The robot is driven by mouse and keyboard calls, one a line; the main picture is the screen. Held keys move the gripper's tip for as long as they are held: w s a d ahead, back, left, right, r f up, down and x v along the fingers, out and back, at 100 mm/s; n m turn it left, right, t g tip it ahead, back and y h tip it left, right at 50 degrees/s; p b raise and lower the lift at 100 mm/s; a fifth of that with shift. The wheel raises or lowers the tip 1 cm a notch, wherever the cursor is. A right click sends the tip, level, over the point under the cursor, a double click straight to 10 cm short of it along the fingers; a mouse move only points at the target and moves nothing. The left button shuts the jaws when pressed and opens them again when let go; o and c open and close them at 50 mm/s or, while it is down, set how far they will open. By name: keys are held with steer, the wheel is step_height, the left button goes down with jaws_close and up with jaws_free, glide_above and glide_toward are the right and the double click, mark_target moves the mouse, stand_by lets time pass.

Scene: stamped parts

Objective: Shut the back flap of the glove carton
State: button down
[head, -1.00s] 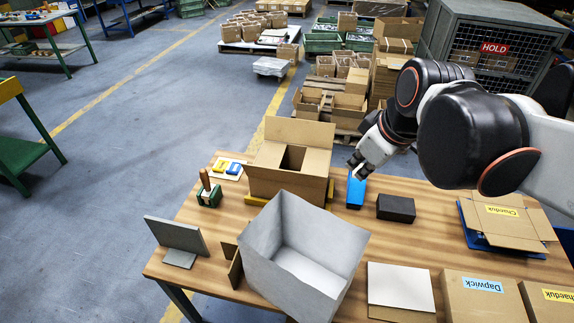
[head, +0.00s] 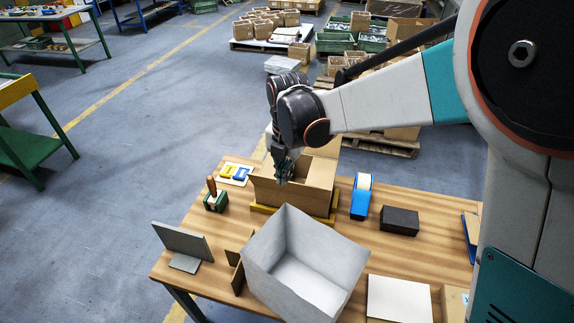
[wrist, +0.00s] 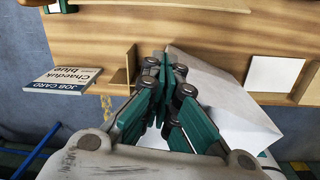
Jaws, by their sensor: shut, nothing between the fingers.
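The brown open carton (head: 310,199), which I take to be the glove carton, stands on the wooden table in the head view. Its back flap (head: 329,148) stands up, partly hidden by my arm and gripper. The carton's top is open, and my gripper hides part of the opening. My gripper (head: 284,173) points down over the opening, in front of the back flap. Its teal fingers are together and empty, as the wrist view (wrist: 165,78) also shows. I cannot tell whether they touch the carton.
A large grey open box (head: 262,262) stands in front of the carton. A blue tape dispenser (head: 360,197) and dark block (head: 399,221) are right. A green-based stamp (head: 215,200) is left. A job card (wrist: 62,80) stands near the table edge.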

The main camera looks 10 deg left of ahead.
steer(key=a+f+n, duration=0.2)
steer(key=b, duration=0.3)
glide_above(289, 187)
steer(key=s+a, duration=0.1)
steer(key=s, duration=0.3)
step_height(289, 187, down, 8)
steer(key=shift+a, duration=0.2)
